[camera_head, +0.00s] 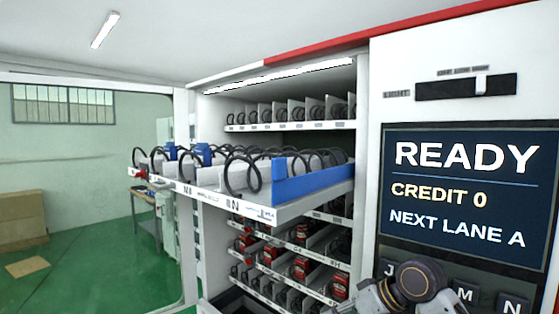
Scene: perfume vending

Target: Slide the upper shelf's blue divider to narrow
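A white shelf (262,213) is pulled out of the vending machine at mid height, with letter labels on its front edge. A long blue divider (313,181) stands upright along its right side. Smaller blue pieces show further left, one near the middle (203,154) and one at the left (169,151). Black wire coils (241,172) stand in the lanes between them. Neither gripper can be made out. Part of my arm, a silver and dark joint, shows at the bottom right, well below and right of the shelf and apart from it.
Another shelf with coils (290,126) sits inside above the pulled-out one. Lower shelves hold red boxes (301,268). The screen panel (464,184) stands at the right. A workbench (146,205) and brown boxes (22,218) are at the left, with free green floor between.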

